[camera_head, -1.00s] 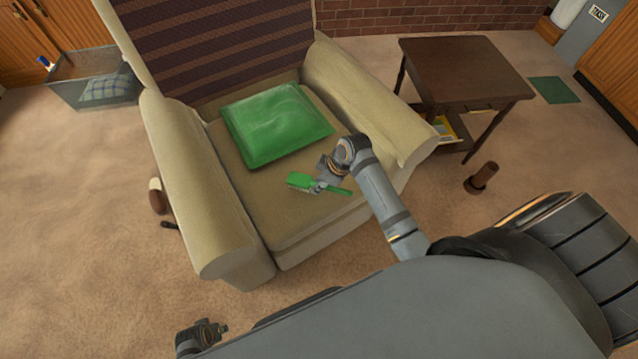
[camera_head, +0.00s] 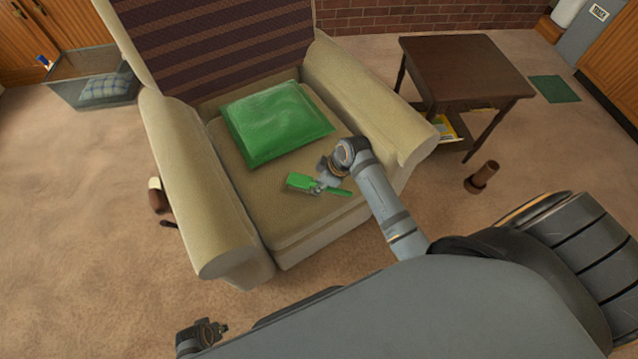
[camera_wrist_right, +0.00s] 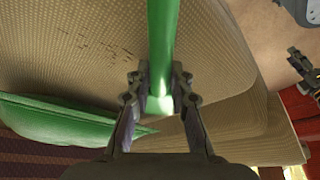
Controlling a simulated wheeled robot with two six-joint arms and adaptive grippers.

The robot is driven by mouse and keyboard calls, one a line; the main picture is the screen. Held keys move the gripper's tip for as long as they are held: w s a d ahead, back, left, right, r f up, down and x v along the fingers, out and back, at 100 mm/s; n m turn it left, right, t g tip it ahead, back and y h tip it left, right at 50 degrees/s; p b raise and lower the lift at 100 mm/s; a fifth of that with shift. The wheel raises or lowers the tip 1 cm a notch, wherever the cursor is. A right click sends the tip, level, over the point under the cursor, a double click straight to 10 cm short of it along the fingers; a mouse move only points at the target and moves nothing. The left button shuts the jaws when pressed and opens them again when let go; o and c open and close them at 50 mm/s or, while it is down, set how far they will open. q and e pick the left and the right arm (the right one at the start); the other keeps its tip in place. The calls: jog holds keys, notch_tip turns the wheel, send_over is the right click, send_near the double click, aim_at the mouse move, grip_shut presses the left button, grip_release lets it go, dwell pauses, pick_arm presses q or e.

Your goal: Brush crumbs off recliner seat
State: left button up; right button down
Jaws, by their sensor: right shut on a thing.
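The beige recliner (camera_head: 198,172) faces me with its wide seat (camera_head: 280,213) open to view. My right gripper (camera_head: 323,184) is over the front right part of the seat, shut on the handle of a green brush (camera_head: 299,182). The brush head points left; I cannot tell whether it touches the seat. In the right wrist view, the green handle (camera_wrist_right: 162,45) stands between the two fingers (camera_wrist_right: 160,98). Small dark brown crumbs (camera_wrist_right: 120,50) lie scattered on the seat fabric there. My left gripper (camera_head: 203,336) is low at the bottom left, away from the recliner, its jaws unclear.
A green cushion (camera_head: 277,124) lies on the back of the seat. A dark wooden side table (camera_head: 465,68) stands right of the recliner, with a brown cylindrical object (camera_head: 482,177) on the floor. A clear bin (camera_head: 92,80) stands at the left.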

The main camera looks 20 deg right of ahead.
jog(key=shift+f, duration=0.15)
jog(key=shift+d+p, duration=0.4)
jog(key=shift+d, duration=0.15)
jog(key=shift+w+d+p, duration=0.15)
jog(key=shift+d+p, duration=0.25)
jog(key=shift+d, duration=0.45)
jog(key=shift+w+d, duration=0.1)
jog(key=shift+d, duration=0.2)
jog(key=shift+d, duration=0.1)
